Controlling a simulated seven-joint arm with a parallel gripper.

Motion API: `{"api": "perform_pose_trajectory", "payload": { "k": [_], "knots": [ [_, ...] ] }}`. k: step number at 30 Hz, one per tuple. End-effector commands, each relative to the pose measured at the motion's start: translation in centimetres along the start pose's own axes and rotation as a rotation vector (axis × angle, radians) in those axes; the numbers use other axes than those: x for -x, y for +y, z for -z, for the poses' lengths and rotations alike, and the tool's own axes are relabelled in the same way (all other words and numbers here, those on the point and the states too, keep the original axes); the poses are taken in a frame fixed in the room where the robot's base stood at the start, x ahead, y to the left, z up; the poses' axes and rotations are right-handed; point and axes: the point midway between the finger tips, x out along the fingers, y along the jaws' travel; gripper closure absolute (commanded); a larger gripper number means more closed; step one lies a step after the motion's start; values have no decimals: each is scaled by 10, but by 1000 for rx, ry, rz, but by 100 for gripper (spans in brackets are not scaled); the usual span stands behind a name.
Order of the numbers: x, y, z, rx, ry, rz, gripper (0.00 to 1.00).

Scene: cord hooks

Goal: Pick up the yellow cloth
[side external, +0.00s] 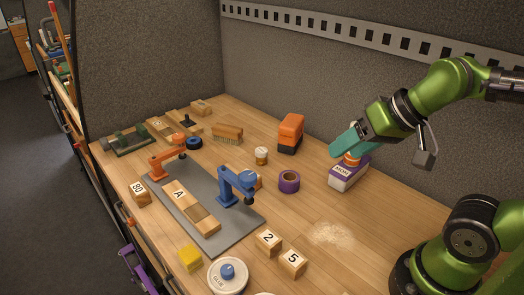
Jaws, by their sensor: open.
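A small yellow folded piece (190,258), the only yellow thing that could be the cloth, lies at the front left of the wooden bench, close to its edge. It looks thick and block-like; its material is hard to tell. My green gripper (347,143) with teal fingers is at the right, well away from the yellow piece. It is above and beside a white and purple container with an orange cap (347,176). The gripper is open; the gap between its fingers is largely hidden at this angle.
A white round glue tin (228,277) stands next to the yellow piece. A grey mat (231,232) with orange and blue clamps lies behind it. Pale dust (331,235) lies on clear bench.

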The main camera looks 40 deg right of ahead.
Motion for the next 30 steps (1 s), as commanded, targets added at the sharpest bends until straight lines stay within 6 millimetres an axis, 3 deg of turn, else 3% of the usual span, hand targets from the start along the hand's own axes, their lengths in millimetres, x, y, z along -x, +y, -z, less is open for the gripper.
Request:
{"api": "perform_pose_trajectory", "payload": {
  "k": [6, 11, 20, 30],
  "knots": [
    [-2, -4, -3, 15, -16, 7, 45],
    [-26, -25, -10, 90, -139, 13, 45],
    [-92, -122, -2, 298, -389, -31, 45],
    [-185, -236, -40, 447, -516, -187, 45]
  ]
}}
